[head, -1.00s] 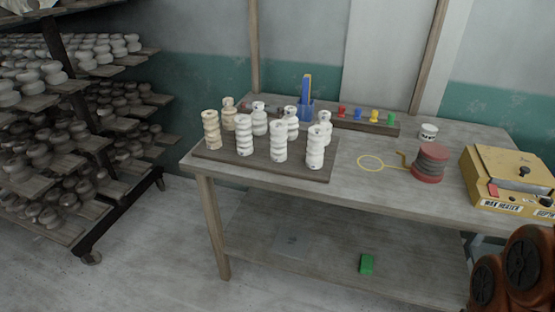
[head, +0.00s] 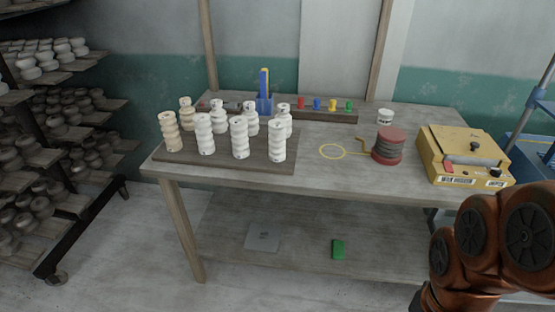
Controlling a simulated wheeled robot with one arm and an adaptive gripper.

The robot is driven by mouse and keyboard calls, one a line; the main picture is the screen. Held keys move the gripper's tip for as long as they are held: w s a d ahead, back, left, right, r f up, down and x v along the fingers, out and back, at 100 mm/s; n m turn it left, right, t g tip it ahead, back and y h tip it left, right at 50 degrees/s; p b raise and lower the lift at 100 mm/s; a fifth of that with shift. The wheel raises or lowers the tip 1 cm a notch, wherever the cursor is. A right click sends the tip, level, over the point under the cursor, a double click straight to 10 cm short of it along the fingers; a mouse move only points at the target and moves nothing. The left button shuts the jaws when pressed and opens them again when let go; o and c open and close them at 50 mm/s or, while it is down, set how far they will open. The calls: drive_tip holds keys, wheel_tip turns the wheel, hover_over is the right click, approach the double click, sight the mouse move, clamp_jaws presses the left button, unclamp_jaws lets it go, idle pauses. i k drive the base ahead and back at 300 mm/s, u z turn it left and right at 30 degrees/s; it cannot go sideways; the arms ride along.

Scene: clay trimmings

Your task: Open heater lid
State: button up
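The heater is a yellow box labelled as a wax heater (head: 450,172), at the right end of the wooden table in the head view. Its lid (head: 462,143) lies shut on top, with a dark knob (head: 475,147) on it. A red piece shows at its left front and a dark knob at its front right. My orange-brown arm is at the lower right, in front of the table. My gripper is not in view, so its state does not show.
A dark board (head: 225,162) holds several pale turned pieces. A loaded rack (head: 60,190) stands left. A blue frame (head: 530,150) is at right.

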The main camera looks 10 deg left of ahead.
sight(453, 141)
drive_tip(key=k, duration=0.45)
drive_tip(key=z, duration=0.95)
drive_tip(key=i, duration=0.8)
drive_tip(key=u, duration=0.45)
drive_tip(key=i, duration=0.6)
drive_tip(key=u, duration=0.65)
